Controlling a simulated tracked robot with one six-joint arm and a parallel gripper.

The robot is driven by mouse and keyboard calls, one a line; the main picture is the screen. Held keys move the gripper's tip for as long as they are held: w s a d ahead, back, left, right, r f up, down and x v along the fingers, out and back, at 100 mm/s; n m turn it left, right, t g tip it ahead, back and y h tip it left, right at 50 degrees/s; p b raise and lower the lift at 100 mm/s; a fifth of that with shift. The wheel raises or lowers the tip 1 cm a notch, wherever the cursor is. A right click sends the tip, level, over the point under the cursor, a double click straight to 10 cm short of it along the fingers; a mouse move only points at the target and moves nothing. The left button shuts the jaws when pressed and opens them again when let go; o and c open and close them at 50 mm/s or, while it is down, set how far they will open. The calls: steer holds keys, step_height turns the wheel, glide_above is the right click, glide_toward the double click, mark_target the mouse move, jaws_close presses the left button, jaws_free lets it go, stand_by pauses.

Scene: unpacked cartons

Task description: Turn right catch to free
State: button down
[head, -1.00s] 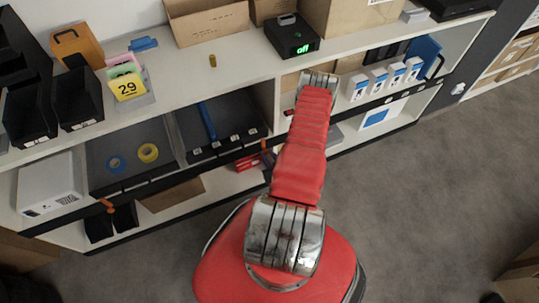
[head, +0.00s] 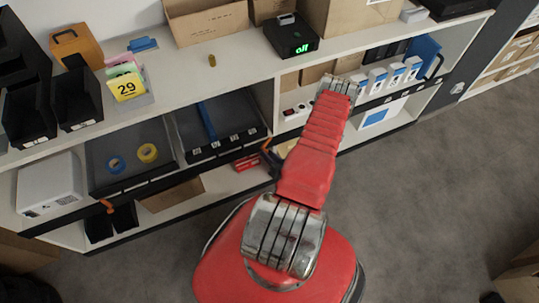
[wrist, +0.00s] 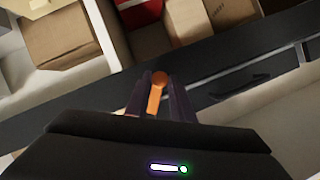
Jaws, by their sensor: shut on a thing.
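The right catch (wrist: 157,92) is a small orange lever with a round end, on the dark front edge of a shelf. In the wrist view it stands nearly upright, leaning slightly, between the two dark fingers of my gripper (wrist: 160,95), which is shut on it. In the head view my gripper (head: 273,158) is small and dark at the shelf front, and a bit of orange shows beside it. The catch's exact angle cannot be told there. Another orange catch (head: 105,205) sits on the same edge to the left.
Above the catch, a dark grey tray (head: 222,128) holds a blue strip. Another tray (head: 125,165) holds blue and yellow rings. Cardboard boxes (wrist: 68,45) and a red item (wrist: 139,12) lie near the gripper. Grey floor (head: 430,190) is clear in front.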

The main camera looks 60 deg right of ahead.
steer(key=shift+s+d+f+m+t+y, duration=0.1)
steer(key=shift+f+m+t+y, duration=0.15)
steer(key=shift+m+t, duration=0.95)
steer(key=shift+s+d+f+m+t+y, duration=0.15)
steer(key=shift+f+m+t+y, duration=0.15)
steer(key=shift+m, duration=1.75)
steer(key=shift+w+d+f+m+t+y, duration=0.1)
steer(key=shift+m+t+y, duration=0.45)
steer(key=shift+m, duration=1.1)
steer(key=c, duration=1.5)
jaws_free()
steer(key=shift+a+r, duration=0.1)
steer(key=shift+c, duration=0.2)
steer(key=shift+s, duration=0.1)
steer(key=s+a, duration=0.2)
steer(key=s, duration=1.1)
steer(key=shift+s, duration=0.3)
